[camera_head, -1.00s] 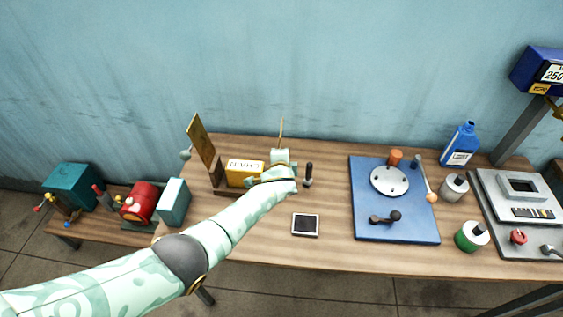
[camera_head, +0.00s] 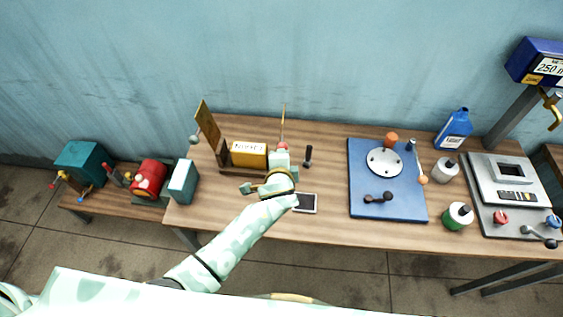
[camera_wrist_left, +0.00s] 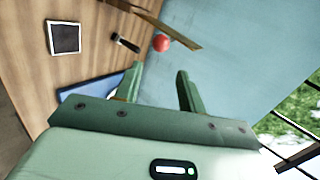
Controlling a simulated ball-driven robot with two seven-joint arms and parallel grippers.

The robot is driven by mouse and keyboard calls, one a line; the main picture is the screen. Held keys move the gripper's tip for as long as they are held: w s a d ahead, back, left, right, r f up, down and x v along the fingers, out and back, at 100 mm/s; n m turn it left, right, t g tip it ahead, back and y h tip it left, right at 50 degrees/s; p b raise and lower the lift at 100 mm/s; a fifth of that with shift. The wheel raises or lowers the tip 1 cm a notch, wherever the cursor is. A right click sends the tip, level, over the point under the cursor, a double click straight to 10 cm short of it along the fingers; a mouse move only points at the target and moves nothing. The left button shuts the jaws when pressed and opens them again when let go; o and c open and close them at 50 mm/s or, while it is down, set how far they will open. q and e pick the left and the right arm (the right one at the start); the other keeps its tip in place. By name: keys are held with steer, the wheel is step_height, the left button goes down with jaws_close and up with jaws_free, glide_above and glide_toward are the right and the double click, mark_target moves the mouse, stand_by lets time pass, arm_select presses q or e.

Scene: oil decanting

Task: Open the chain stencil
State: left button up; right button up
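I cannot tell for sure which plate is the chain stencil. A thin wooden plate (camera_head: 283,121) stands edge-on at the right of the dark wooden holder, with a red ball knob (camera_head: 281,144) by it. In the left wrist view the plate (camera_wrist_left: 178,33) and the red knob (camera_wrist_left: 161,43) lie just beyond the fingertips. A second wooden plate (camera_head: 208,127) stands raised at the holder's left, with a grey ball knob (camera_head: 193,139). My left gripper (camera_head: 279,165) is just in front of the right plate. In the wrist view its fingers (camera_wrist_left: 158,78) are apart, with nothing between them. My right gripper is out of view.
A yellow lettered block (camera_head: 248,154) sits in the holder (camera_head: 231,172). A dark handle (camera_head: 308,155) and a small tablet (camera_head: 307,203) are close to the gripper's right. A blue mat (camera_head: 400,206) lies further right. Bare table lies between tablet and mat.

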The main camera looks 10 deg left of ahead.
arm_select(q)
steer(key=v, duration=0.2)
steer(key=shift+s+r, duration=0.2)
stand_by(0.3)
